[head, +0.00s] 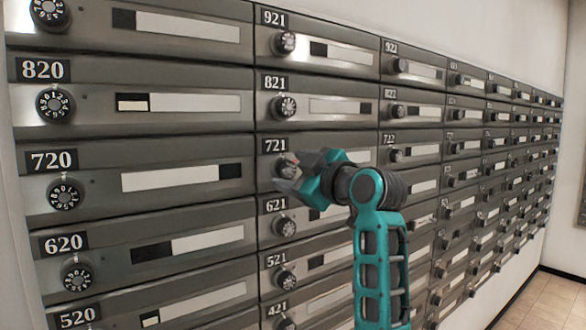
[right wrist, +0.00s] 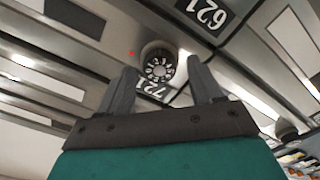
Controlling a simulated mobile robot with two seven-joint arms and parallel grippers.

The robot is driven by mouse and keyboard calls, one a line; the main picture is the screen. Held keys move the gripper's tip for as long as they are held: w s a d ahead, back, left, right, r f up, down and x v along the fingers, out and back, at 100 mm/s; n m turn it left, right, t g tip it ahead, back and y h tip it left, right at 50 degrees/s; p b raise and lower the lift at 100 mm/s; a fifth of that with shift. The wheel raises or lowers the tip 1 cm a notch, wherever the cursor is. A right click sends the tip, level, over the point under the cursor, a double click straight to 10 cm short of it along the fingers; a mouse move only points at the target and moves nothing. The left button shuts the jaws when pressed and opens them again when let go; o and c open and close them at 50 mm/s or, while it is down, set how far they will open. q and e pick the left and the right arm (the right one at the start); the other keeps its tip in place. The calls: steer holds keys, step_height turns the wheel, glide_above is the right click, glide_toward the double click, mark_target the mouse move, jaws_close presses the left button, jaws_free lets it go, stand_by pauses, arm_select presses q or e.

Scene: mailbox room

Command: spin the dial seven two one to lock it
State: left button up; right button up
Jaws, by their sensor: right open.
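The dial of mailbox 721 (head: 285,167) is a dark round knob with white numerals, below the 721 label (head: 274,145). My right gripper (head: 290,175) is at this dial and partly covers it in the head view. In the right wrist view the dial (right wrist: 158,66) shows just past and between the two open fingers (right wrist: 160,88), with a small red light to its left. The 721 label (right wrist: 153,92) shows below the dial, partly hidden by a finger. I cannot tell whether the fingers touch the dial. My left gripper is not in view.
Rows of grey mailboxes with similar dials fill the wall. Dial 821 (head: 285,107) is above and dial 621 (head: 285,226) below. Dial 720 (head: 65,194) is to the left. Open tiled floor (head: 545,300) shows at the lower right.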

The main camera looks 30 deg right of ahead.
steer(key=shift+w+a, duration=0.1)
steer(key=shift+w, duration=0.3)
steer(key=shift+c, duration=0.2)
steer(key=c, duration=1)
steer(key=shift+m, duration=0.3)
